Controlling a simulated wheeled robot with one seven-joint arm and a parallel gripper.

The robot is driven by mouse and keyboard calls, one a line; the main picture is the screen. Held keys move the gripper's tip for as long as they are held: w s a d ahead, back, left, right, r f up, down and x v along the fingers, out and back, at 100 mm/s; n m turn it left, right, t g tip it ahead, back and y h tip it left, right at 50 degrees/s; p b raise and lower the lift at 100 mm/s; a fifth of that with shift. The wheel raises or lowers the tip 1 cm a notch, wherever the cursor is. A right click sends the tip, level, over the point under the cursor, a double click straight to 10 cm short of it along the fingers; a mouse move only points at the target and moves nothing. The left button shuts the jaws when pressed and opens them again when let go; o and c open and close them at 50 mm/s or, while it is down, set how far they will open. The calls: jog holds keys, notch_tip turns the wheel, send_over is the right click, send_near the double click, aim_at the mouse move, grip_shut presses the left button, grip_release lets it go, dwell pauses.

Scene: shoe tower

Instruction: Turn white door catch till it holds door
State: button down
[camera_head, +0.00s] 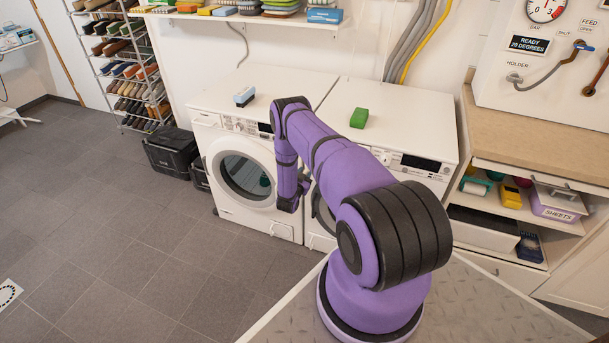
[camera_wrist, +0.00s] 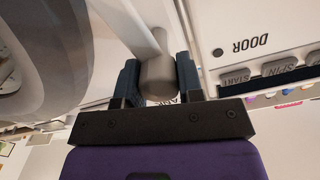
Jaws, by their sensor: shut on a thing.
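The white door catch (camera_wrist: 158,72) shows in the wrist view as a pale knob with a white bar running up from it. My gripper (camera_wrist: 157,84) has its two dark fingers on either side of the knob and is shut on it. A round grey-rimmed door (camera_wrist: 82,62) is to the left of the catch, and a white panel lettered DOOR (camera_wrist: 212,42) is to the right. In the head view my gripper (camera_head: 288,203) is low in front of the washers, and my purple arm hides much of the right washer (camera_head: 430,140). The catch cannot be made out there.
The left washer (camera_head: 215,135) has a round door facing forward. A green block (camera_head: 359,118) and a blue-and-white box (camera_head: 244,96) lie on top. Black crates (camera_head: 172,152) stand at left, a wooden counter (camera_head: 520,133) at right.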

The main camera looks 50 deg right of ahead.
jog(key=n, duration=0.5)
jog(key=shift+w+a, duration=0.1)
jog(key=shift+a, duration=0.05)
jog(key=shift+f+n, duration=0.15)
jog(key=shift+n, duration=2.25)
jog(key=c, duration=0.8)
grip_release()
jog(key=shift+o, duration=0.2)
jog(key=v, duration=1)
jog(key=shift+a, duration=0.35)
